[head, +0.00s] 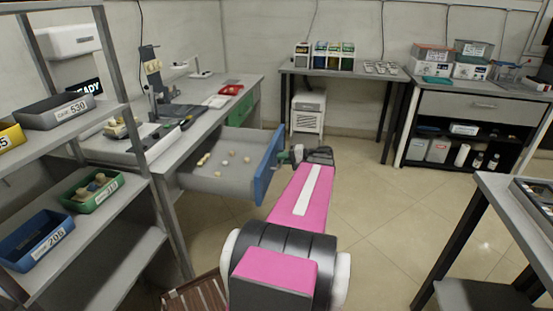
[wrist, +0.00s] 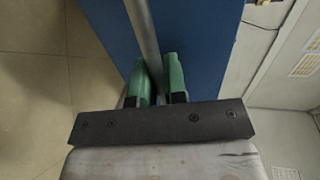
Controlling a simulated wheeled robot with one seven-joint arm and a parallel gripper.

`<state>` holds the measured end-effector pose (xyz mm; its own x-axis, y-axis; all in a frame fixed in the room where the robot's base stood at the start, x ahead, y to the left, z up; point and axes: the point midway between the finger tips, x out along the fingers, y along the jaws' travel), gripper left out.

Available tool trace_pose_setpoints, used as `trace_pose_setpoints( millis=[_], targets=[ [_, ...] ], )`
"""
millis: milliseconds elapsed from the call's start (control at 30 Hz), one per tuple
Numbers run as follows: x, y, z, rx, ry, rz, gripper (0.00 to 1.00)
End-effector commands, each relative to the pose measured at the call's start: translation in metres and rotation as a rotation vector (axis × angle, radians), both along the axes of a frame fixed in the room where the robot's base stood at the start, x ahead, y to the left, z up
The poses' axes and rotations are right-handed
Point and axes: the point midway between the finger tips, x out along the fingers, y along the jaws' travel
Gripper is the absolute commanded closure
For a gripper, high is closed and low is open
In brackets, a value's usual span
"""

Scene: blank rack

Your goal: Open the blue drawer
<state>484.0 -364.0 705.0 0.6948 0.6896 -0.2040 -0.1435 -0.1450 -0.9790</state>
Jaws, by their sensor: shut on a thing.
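The blue drawer (head: 265,168) is pulled out from under the left workbench, and several small pale pieces lie inside it. Its blue front also fills much of the wrist view (wrist: 205,50). A grey bar handle (wrist: 143,30) runs along that front. My gripper (wrist: 158,80) has its two green fingers closed around the handle, one on each side. In the head view my gripper (head: 291,155) is at the outer face of the drawer front, partly hidden by my pink arm.
A green drawer (head: 241,110) sits shut farther back under the workbench (head: 150,160). A grey shelf rack with labelled bins (head: 92,190) stands at the left. A table edge (head: 490,215) is at the right. The tiled floor (head: 380,220) between is clear.

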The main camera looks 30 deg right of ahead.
Motion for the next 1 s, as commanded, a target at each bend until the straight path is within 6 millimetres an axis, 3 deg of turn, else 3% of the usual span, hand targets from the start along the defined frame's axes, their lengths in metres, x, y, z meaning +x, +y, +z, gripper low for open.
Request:
trace_pose_setpoints(
  millis=[367, 400, 467, 767, 1000],
  targets=[
    [-0.001, -0.001, -0.001, -0.001, 0.002, 0.002, 1.0],
    [-0.001, -0.001, -0.001, -0.001, 0.002, 0.002, 0.81],
    [-0.001, -0.001, -0.001, -0.001, 0.002, 0.001, 0.63],
    [-0.002, -0.002, 0.0, -0.001, 0.001, 0.0, 0.63],
    [-0.017, -0.018, 0.005, -0.001, 0.0, -0.002, 0.63]
  ],
)
